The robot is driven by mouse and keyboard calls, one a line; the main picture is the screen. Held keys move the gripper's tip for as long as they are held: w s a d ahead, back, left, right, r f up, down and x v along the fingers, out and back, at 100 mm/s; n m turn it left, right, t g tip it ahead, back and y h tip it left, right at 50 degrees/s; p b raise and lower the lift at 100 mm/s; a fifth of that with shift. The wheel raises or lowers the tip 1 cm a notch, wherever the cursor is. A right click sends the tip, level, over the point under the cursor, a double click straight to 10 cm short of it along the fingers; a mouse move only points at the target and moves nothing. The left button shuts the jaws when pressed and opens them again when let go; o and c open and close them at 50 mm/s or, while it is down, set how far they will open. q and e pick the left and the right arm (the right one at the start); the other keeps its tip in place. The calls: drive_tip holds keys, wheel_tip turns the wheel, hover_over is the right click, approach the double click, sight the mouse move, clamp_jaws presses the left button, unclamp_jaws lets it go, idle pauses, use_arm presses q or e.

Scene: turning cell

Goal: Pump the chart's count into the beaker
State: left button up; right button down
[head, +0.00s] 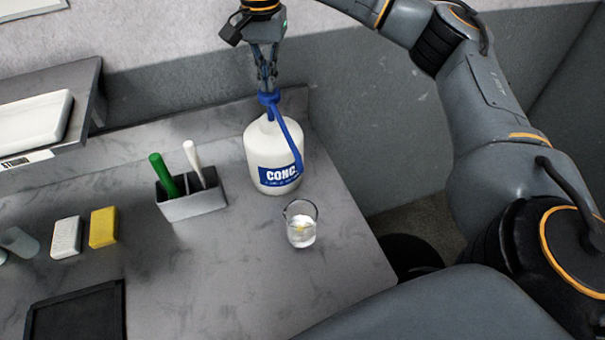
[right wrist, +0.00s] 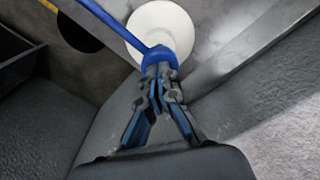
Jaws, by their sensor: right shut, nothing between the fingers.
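A white jug (head: 270,158) with a blue "CONC." label stands upright near the bench's right end. Its blue pump head (head: 268,98) has a spout that bends down over the front. A clear glass beaker (head: 301,224) with some clear liquid stands in front of the jug, near the spout's lower end. My right gripper (head: 267,88) is shut, pointing down at the top of the pump head. In the right wrist view the closed fingertips (right wrist: 160,70) are at the blue pump head, with the white jug (right wrist: 162,30) below. I cannot tell whether they touch it. The chart and my left gripper are not clearly visible.
A grey holder (head: 192,205) with a green and a white stick stands left of the jug. A white block (head: 66,238), a yellow sponge (head: 103,227) and a black tray (head: 76,315) lie further left. A shelf with a white tray (head: 35,120) is at back left.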

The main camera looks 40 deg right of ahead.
drive_tip(key=shift+f+b, duration=0.95)
drive_tip(key=shift+f, duration=0.85)
drive_tip(key=shift+r, duration=0.1)
drive_tip(key=shift+r+p, duration=1.85)
drive_tip(key=shift+r, duration=0.6)
drive_tip(key=shift+f, duration=0.25)
